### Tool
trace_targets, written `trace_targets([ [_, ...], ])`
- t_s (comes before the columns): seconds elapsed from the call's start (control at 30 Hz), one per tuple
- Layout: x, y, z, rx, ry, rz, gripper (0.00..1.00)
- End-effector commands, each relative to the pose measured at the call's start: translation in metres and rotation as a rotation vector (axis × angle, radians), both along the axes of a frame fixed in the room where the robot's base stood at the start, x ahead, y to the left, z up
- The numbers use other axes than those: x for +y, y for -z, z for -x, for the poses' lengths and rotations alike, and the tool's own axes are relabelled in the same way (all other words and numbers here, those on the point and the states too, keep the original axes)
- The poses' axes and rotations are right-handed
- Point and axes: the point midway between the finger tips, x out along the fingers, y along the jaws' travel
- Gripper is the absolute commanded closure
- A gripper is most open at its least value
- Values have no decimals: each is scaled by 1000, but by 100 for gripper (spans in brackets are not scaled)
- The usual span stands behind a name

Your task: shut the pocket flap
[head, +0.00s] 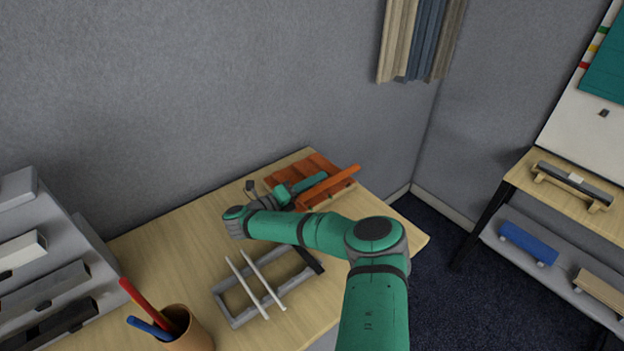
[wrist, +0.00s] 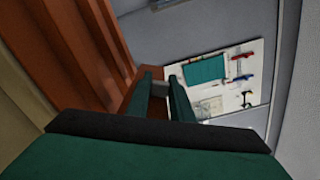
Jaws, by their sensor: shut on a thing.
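The brown-orange pocket piece (head: 300,169) lies at the far right of the table, with slats or folds along it. Its flap (head: 330,187) shows as a lighter orange strip standing up along its near right side. My gripper (head: 297,190) is at the flap's left part, its fingers partly hidden. In the wrist view, my gripper (wrist: 161,83) has both fingers close together at the edge of the brown-orange flap (wrist: 127,92). It is shut on the flap, though the exact contact is hard to see.
A pen cup (head: 186,332) stands at the near left, beside a stepped grey rack (head: 70,262). Cloths (head: 420,38) hang above. A side table (head: 562,205) stands at right.

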Motion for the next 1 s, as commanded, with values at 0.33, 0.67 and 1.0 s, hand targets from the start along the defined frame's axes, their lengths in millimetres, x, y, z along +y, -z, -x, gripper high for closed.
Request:
trace_targets([
  [0.33, -8, 7, 14, -261, -1, -195, 100],
  [0.67, -14, 14, 23, -467, -2, -343, 100],
  [1.0, -16, 18, 26, -575, -3, -421, 100],
])
